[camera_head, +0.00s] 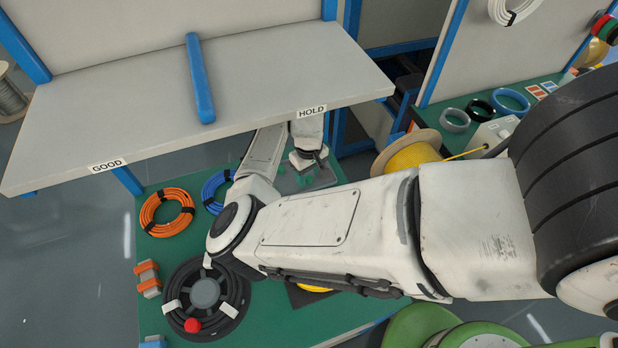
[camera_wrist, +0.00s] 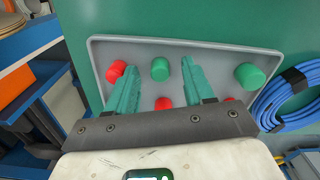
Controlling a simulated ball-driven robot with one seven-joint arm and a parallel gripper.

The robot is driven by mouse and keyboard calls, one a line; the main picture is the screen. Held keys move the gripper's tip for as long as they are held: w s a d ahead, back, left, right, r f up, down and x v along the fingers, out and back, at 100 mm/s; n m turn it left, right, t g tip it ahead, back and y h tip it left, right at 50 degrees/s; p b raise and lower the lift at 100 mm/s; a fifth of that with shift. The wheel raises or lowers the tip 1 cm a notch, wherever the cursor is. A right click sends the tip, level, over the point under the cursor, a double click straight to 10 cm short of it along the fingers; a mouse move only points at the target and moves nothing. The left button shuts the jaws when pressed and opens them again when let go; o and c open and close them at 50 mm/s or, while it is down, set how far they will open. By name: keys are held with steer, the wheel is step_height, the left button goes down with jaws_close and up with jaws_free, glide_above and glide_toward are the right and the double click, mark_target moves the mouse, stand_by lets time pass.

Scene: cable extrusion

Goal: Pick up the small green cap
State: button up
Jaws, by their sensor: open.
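In the wrist view a small green cap (camera_wrist: 160,69) stands in a shallow grey tray (camera_wrist: 215,49), seen between and a little beyond my two green fingers. A second green cap (camera_wrist: 249,76) is at the tray's right side, outside the fingers. My gripper (camera_wrist: 159,72) is open, with nothing held, and its fingers reach over the tray. I cannot tell how high the fingertips are above it. In the head view my gripper (camera_head: 306,178) is over the tray (camera_head: 325,174) on the green table; the caps are mostly hidden there by my arm.
Red caps share the tray: one by the left finger (camera_wrist: 116,70), one between the fingers (camera_wrist: 163,103), one partly hidden behind the right finger. A blue cable coil (camera_wrist: 290,98) lies right of the tray. The grey shelf (camera_head: 270,75) overhangs the table's back.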

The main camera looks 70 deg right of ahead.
jaws_close()
stand_by(0.5)
steer(key=shift+r, duration=0.5)
step_height(320, 180, up, 2)
steer(key=shift+r+b, duration=0.1)
steer(key=shift+b, duration=0.25)
steer(key=s+a+b, duration=0.1)
steer(key=s+a, duration=0.1)
steer(key=s, duration=0.3)
steer(key=s+a+b, duration=0.1)
steer(key=s+a, duration=0.2)
steer(key=s, duration=0.3)
steer(key=s+a+b, duration=0.1)
steer(key=s+a, duration=0.1)
steer(key=s, duration=0.3)
steer(key=shift+s+a+r, duration=0.15)
steer(key=shift+s, duration=0.1)
steer(key=c, duration=0.7)
jaws_free()
steer(key=shift+c, duration=0.7)
